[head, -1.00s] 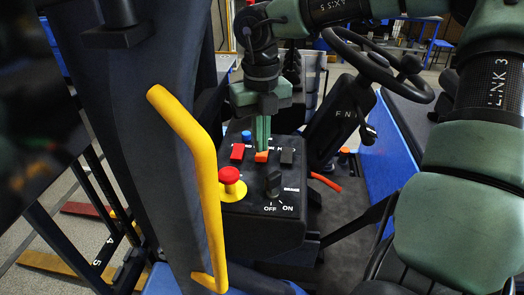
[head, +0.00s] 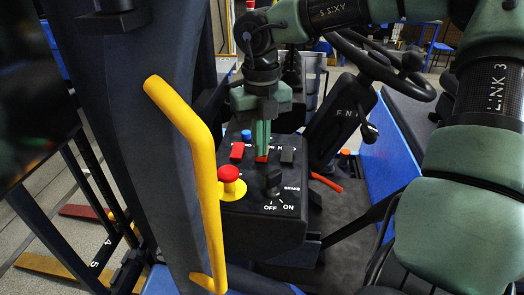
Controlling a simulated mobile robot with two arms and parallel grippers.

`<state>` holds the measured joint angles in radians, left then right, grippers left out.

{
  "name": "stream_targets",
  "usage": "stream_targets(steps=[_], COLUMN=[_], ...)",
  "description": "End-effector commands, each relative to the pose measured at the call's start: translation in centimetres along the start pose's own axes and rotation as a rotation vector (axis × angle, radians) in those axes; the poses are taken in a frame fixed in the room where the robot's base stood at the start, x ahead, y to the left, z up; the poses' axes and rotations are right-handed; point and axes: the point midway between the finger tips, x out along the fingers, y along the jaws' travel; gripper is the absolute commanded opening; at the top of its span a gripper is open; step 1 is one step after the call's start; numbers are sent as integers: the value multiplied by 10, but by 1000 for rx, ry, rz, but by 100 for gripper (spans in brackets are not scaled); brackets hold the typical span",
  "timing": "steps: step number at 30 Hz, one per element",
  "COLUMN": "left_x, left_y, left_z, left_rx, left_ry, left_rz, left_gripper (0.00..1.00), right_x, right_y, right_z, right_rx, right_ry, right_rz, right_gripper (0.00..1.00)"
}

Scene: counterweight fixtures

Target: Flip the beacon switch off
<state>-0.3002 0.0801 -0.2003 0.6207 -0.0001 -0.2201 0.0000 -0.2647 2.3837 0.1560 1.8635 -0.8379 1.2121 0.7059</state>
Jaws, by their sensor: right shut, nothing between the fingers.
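A dark control box carries a row of small rocker switches: a red one (head: 237,151) at the left, a middle one (head: 262,159) now showing red, and a dark one (head: 287,156) at the right. Their labels are too small or covered, so I cannot read which is the beacon. My right gripper (head: 263,152) points down with its green fingers shut and empty. Its tips are at the middle switch and hide most of it; I cannot tell whether they touch. My left gripper is not in view.
A red mushroom button (head: 229,174) on a yellow base and a black rotary knob (head: 272,181) marked OFF and ON sit in front of the switches. A blue button (head: 246,135) is behind. A yellow grab handle (head: 200,150) stands left; a steering wheel (head: 375,55) is behind right.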

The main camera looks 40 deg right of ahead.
Motion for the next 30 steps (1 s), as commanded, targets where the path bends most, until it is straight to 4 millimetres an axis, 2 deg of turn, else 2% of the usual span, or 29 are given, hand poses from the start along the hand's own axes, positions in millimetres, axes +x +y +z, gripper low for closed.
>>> stream_targets(steps=[9, 14, 30], left_x=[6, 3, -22], left_y=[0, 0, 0], left_z=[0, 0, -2], left_rx=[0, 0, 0], left_ry=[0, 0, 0], left_rz=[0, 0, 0], left_gripper=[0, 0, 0], right_x=[6, 3, -40], right_y=[0, 0, 0], right_z=[0, 0, 0], right_rx=[0, 0, 0], right_ry=[1, 3, -1], right_rz=[-1, -1, 0], right_gripper=[0, 0, 0])
